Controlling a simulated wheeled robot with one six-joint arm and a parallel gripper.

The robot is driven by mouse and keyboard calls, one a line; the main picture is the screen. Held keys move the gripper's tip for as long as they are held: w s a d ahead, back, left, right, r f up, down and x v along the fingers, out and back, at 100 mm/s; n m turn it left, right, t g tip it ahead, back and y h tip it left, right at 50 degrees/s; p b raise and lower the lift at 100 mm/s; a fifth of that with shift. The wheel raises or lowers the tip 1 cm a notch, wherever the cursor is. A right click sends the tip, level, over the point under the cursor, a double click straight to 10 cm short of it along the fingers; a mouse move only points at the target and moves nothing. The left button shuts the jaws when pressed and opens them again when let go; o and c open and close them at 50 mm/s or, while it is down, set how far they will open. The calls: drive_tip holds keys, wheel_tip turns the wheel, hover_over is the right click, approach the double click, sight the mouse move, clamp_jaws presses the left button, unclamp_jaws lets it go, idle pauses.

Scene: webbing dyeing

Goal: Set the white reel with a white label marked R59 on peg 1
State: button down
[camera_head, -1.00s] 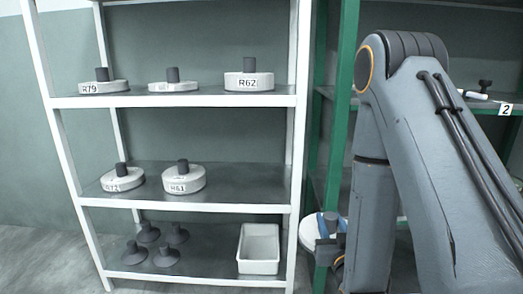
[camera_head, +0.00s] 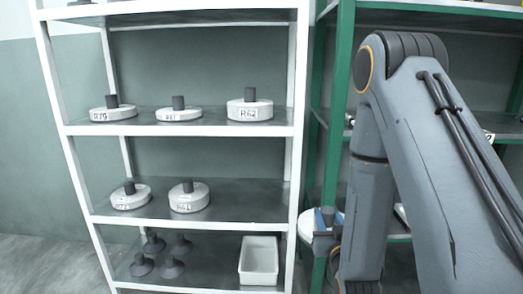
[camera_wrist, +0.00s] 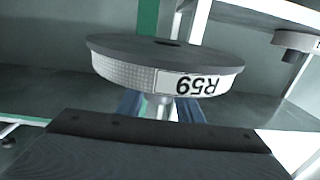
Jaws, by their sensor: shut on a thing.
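My gripper (camera_head: 325,222) is shut on the white R59 reel (camera_wrist: 165,70). The reel has a dark grey top face with a hole, a white rim and a white label reading R59, upside down in the wrist view. In the head view only the left part of the held reel (camera_head: 306,227) shows beside the gripper, in front of the green rack's post. My blue fingers (camera_wrist: 163,108) grip below the reel. A peg marked 1 cannot be made out in either view.
The white shelf (camera_head: 200,130) at left holds reels on two levels, including the R62 reel (camera_head: 250,111). Its lowest level holds several dark cone stands (camera_head: 172,268) and a white bin (camera_head: 259,261). The green rack (camera_head: 335,100) stands at right, partly hidden by my arm.

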wheel_tip(320, 180, up, 21)
drive_tip(key=p, duration=2)
drive_tip(key=s+f, duration=0.2)
drive_tip(key=f, duration=0.2)
drive_tip(key=s+f, duration=0.2)
drive_tip(key=f, duration=0.3)
drive_tip(key=s+f, duration=0.3)
drive_tip(key=f, duration=0.2)
drive_tip(key=shift+f, duration=0.2)
drive_tip(key=shift+s+f, duration=0.45)
drive_tip(key=shift+f, duration=0.05)
